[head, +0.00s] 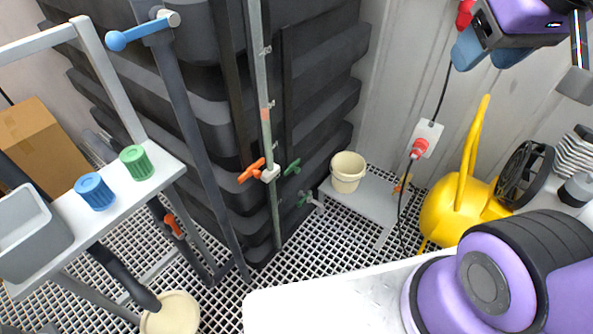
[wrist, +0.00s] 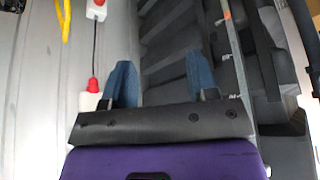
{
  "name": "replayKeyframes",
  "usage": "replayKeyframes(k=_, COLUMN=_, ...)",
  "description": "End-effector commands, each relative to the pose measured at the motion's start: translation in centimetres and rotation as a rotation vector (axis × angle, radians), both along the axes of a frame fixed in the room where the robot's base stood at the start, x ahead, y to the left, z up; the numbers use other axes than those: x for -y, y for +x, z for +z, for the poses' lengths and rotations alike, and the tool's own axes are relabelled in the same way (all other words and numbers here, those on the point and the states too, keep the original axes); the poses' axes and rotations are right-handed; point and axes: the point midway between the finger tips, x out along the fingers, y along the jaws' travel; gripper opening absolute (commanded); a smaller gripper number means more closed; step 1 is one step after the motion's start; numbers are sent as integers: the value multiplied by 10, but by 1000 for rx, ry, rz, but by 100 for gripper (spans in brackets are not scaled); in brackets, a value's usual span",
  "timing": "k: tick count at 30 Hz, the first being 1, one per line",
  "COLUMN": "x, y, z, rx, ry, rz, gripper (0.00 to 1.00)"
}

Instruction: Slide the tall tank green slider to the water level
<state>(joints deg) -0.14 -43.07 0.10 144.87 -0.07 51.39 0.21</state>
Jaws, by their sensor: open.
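The tall black ribbed tank (head: 325,65) fills the middle of the head view and shows in the wrist view (wrist: 170,45). A thin upright grey-green gauge tube (head: 263,75) runs down its front, with a small orange-red mark (head: 266,113) partway up. The tube also shows in the wrist view (wrist: 238,58). I cannot make out a green slider or the water level for certain. My gripper (head: 488,55) is at the upper right of the head view, apart from the tube. Its blue fingers (wrist: 162,82) are spread and empty in the wrist view.
Orange (head: 251,171) and green (head: 293,167) valve handles sit low by the tube. A grey frame (head: 178,90) with a blue handle stands left of it. A bench (head: 375,203) bears a cream bucket (head: 347,174). A yellow watering can (head: 462,200) stands right.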

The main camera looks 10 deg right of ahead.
Motion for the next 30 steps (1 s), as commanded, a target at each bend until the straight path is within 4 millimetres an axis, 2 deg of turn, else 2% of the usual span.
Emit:
replayKeyframes(k=5, x=5, y=43, z=5, rx=38, ry=-27, rz=12, gripper=54)
replayKeyframes(k=11, x=12, y=119, z=6, rx=119, ry=-74, rz=41, gripper=54)
replayKeyframes(k=17, x=17, y=196, z=-3, rx=200, ry=-120, rz=82, gripper=54)
replayKeyframes(k=23, x=19, y=269, z=-24, rx=280, ry=-159, rz=134, gripper=54)
replayKeyframes(k=30, x=19, y=351, z=-65, rx=375, ry=-195, rz=207, gripper=54)
